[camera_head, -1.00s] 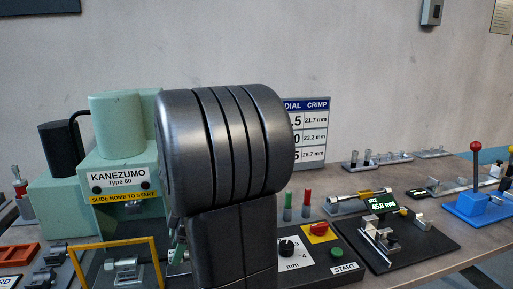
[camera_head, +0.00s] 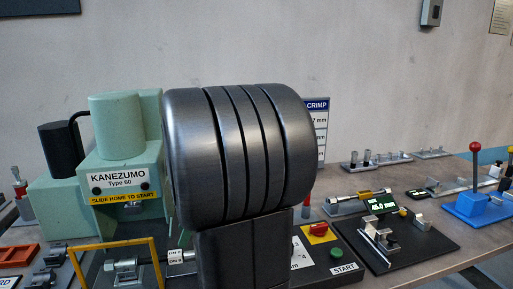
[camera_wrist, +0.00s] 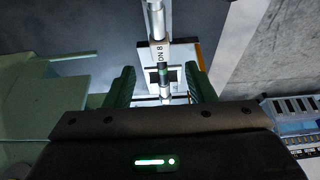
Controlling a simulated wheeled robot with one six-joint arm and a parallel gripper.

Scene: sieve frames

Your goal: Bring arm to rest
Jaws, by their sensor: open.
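My gripper (camera_wrist: 162,90) shows in the wrist view with its two green fingers apart. A metal fitting marked DN 8 (camera_wrist: 157,40) lies in the line of the gap between them; I cannot tell its distance from the fingers. Left of the link, a fitting with DN 8 labels (camera_head: 175,256) lies by the yellow guard frame (camera_head: 110,243) of the green KANEZUMO machine (camera_head: 125,160).
A black plate with a display (camera_head: 400,240) stands to the right on the bench. A blue block with a red-knobbed lever (camera_head: 480,205) is at the far right. The control panel with a green START button (camera_head: 337,253) is partly behind my arm.

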